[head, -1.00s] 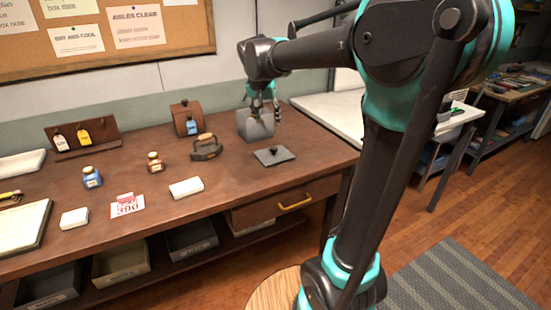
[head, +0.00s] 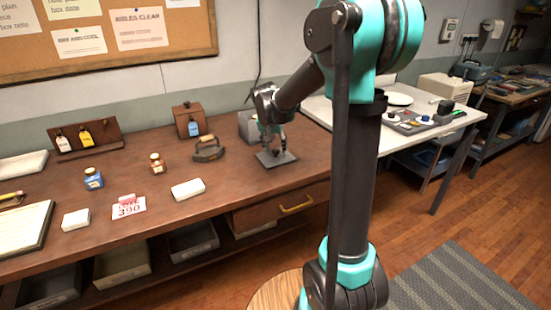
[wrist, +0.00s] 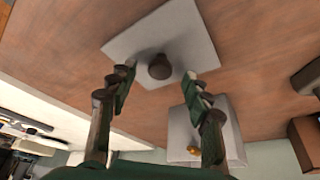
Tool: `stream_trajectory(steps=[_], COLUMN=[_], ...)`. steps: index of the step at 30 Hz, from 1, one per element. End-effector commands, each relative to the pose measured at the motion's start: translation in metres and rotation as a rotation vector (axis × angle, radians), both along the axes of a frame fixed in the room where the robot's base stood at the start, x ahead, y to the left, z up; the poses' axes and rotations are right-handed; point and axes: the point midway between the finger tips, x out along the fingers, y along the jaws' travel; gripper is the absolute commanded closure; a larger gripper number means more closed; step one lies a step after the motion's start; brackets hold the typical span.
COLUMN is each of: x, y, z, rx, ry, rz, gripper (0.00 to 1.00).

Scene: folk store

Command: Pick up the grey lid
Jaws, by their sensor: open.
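The grey lid (head: 276,158) is a flat square plate lying on the brown wooden table. In the wrist view the lid (wrist: 185,40) has a dark round knob (wrist: 160,67) at its middle. My gripper (head: 274,149) is low over the lid in the head view. In the wrist view my gripper (wrist: 160,75) is open, with one fingertip on each side of the knob and a gap to it. I cannot tell whether the fingers touch the plate. The grey box (head: 248,127) stands just behind, partly hidden by my arm. It also shows in the wrist view (wrist: 233,135), with something gold-coloured at it.
A dark iron (head: 208,149) and a brown wooden box (head: 190,121) stand left of the lid. A white block (head: 188,189) lies nearer the front edge. The table in front of the lid is clear. A white side table (head: 400,148) stands at the right.

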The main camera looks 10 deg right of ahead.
Motion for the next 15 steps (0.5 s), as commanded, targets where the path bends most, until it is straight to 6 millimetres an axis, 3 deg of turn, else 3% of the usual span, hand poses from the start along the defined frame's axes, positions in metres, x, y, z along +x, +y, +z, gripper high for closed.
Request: stream_trajectory(steps=[4, 11, 15], x=[0.0050, 0.0052, 0.0052], y=[-0.0022, -0.0027, -0.0027], z=[-0.0127, -0.0147, -0.0145], rx=[0.000, 0.000, 0.000], ry=[0.000, 0.000, 0.000], rz=[-0.001, 0.000, 0.000], gripper=[0.50, 0.50, 0.64])
